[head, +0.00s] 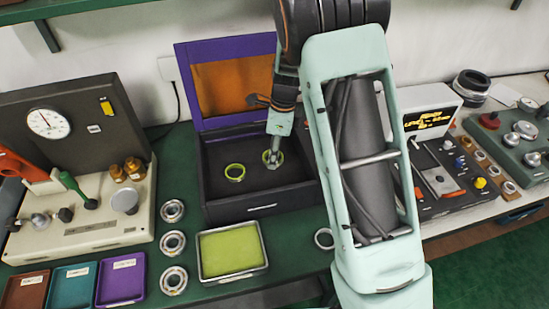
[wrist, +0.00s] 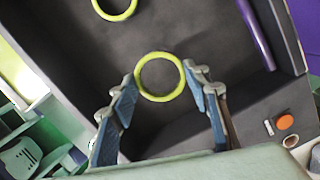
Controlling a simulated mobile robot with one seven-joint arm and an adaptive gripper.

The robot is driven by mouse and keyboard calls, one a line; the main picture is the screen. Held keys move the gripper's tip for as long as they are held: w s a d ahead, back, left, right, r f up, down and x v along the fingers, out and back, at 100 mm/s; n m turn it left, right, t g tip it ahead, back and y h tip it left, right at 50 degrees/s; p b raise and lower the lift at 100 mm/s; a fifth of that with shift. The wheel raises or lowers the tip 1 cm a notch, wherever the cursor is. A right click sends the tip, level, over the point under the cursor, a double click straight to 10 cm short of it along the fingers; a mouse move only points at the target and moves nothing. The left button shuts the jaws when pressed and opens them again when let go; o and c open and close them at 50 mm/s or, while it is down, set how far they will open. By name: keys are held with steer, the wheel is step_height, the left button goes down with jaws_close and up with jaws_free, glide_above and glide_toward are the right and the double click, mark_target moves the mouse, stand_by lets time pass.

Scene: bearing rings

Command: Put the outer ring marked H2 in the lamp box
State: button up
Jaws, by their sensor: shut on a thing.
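The lamp box (head: 262,206) is a dark open box with a raised purple lid holding an orange panel (head: 235,88). My gripper (head: 274,155) reaches down into it. In the wrist view my gripper (wrist: 164,80) is shut on a yellow-green ring (wrist: 161,97), with a finger on either side. That ring (head: 265,155) also shows at the fingertips in the head view. It is inside the box walls; whether it touches the floor I cannot tell. A second yellow-green ring (head: 228,170) lies on the box floor to the left, also in the wrist view (wrist: 118,18). No H2 mark is readable.
Several grey bearing rings stand left of the box, one being the middle one (head: 164,243). A green-lined tray (head: 203,273) is in front. A loose ring (head: 317,237) sits beside my arm. A gauge stand (head: 85,118) is left; a control panel (head: 450,185) is right.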

steer(key=shift+w+f, duration=0.25)
steer(key=shift+f, duration=0.1)
steer(key=shift+w+d+f, duration=0.1)
steer(key=shift+w+f, duration=0.05)
steer(key=shift+f, duration=1.65)
steer(key=o, duration=1.2)
steer(key=r, duration=0.4)
steer(key=d+r, duration=0.1)
steer(key=r, duration=0.7)
steer(key=shift+d, duration=0.2)
steer(key=shift+r, duration=0.1)
